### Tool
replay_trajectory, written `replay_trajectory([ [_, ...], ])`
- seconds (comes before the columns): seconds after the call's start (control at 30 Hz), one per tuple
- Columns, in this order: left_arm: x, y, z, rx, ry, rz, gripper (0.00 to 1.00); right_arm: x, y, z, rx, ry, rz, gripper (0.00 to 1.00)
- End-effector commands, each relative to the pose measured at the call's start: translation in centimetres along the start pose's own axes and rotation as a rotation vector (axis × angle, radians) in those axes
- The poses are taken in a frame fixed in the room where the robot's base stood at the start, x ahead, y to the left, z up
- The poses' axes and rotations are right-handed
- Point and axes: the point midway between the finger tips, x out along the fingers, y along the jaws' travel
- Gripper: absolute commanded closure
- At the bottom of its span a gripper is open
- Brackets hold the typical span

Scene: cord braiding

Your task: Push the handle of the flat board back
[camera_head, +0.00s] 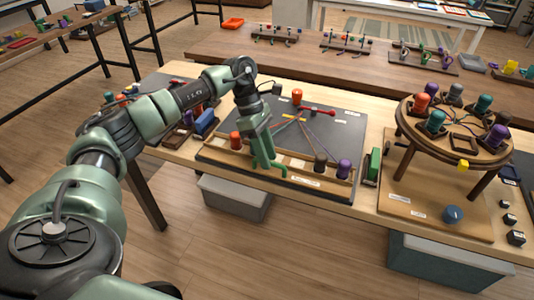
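The flat board (342,128) is a dark panel with a pale wooden front strip, on the near table. Thin coloured cords fan out across it from a point near its far side. A red bar (318,111), which looks like the handle, lies across the board's far part. My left gripper (267,165) points down over the board's front strip, nearer to me than the red bar and apart from it. Its green fingers are close together; whether they are shut or hold anything is unclear. My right gripper is not in view.
An orange spool (235,141), a dark spool (320,160) and a purple spool (344,169) stand along the board's front. A red-orange spool (297,97) stands at its back. A round wooden stand (465,146) with several spools rises at the right. A green block (373,165) stands between.

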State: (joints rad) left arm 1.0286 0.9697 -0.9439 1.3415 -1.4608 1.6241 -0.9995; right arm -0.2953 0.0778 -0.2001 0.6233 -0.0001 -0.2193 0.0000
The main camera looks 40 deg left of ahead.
Motion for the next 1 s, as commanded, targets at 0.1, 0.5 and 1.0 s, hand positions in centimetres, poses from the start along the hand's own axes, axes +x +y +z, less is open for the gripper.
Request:
replay_trajectory([
  [0.1, 0.00, 0.01, 0.01, 0.000, 0.000, 0.000, 0.77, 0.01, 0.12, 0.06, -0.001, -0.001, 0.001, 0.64],
  [0.5, -0.05, 0.02, 0.02, 0.000, 0.000, 0.000, 1.00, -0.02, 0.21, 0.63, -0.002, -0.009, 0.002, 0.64],
  [1.0, -0.10, 0.03, 0.03, 0.000, -0.001, 0.001, 1.00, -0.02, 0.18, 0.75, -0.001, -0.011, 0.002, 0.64],
])
